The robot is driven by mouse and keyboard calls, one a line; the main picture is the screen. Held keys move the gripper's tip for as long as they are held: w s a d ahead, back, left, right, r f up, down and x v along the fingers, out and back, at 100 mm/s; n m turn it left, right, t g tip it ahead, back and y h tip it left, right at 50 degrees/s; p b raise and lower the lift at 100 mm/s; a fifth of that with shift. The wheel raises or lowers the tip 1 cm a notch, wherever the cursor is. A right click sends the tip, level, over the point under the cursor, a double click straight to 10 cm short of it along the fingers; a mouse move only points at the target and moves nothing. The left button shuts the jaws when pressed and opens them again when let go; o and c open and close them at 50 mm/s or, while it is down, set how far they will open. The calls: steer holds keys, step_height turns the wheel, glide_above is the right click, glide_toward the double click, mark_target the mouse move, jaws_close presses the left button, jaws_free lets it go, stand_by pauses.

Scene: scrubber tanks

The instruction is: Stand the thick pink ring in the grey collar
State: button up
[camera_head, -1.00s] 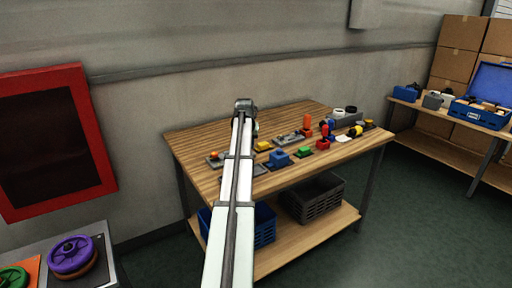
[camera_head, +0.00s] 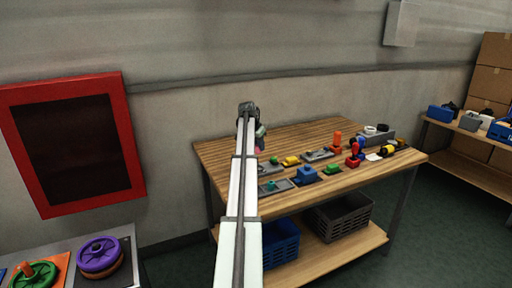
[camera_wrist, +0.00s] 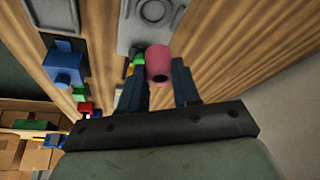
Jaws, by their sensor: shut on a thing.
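The thick pink ring (camera_wrist: 158,65) is between the fingers of my gripper (camera_wrist: 160,85) in the wrist view, with its open end partly facing the camera. My gripper is shut on it and holds it above the wooden table. A grey plate with a round raised collar-like part (camera_wrist: 152,12) lies beyond the ring at the top of the wrist view, cut by the frame edge. The ring appears apart from it. In the head view my gripper (camera_head: 258,138) is over the table's left part, and the arm hides some of what lies below.
The wooden table (camera_head: 230,158) carries a blue block (camera_head: 306,174), a grey plate with a teal piece (camera_head: 275,186), a green block (camera_head: 333,169) and several other parts to the right. Crates stand on its lower shelf. A red-framed wall panel (camera_head: 127,140) is at left.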

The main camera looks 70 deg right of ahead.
mark_target(257, 152)
steer(key=shift+m, duration=0.5)
steer(key=shift+f, duration=0.15)
steer(key=shift+f, duration=0.1)
steer(key=shift+f, duration=2.8)
steer(key=shift+f, duration=1.4)
stand_by(0.3)
steer(key=o, duration=1.1)
steer(key=shift+o, duration=0.5)
